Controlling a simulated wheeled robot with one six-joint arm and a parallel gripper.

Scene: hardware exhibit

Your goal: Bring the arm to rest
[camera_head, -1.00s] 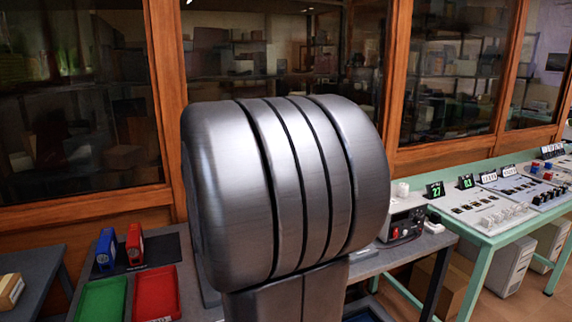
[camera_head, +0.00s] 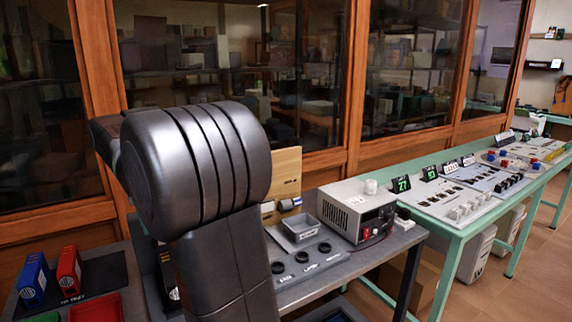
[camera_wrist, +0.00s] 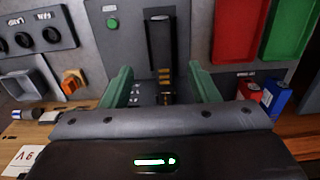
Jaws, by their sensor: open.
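My gripper (camera_wrist: 162,82) shows in the wrist view with its two green fingers wide apart and nothing between them. Beyond the fingers is a grey surface with a black upright device (camera_wrist: 160,45). In the head view my own arm, a large dark grey ribbed link, stands left of centre, and my gripper is hidden there.
A grey bench (camera_head: 375,262) carries a power supply (camera_head: 352,212), a small grey bin (camera_head: 300,227) and a black-knob panel. Blue (camera_head: 33,279) and red (camera_head: 69,270) boxes sit lower left. A green table (camera_head: 470,225) with panels is right. Glass cabinets stand behind.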

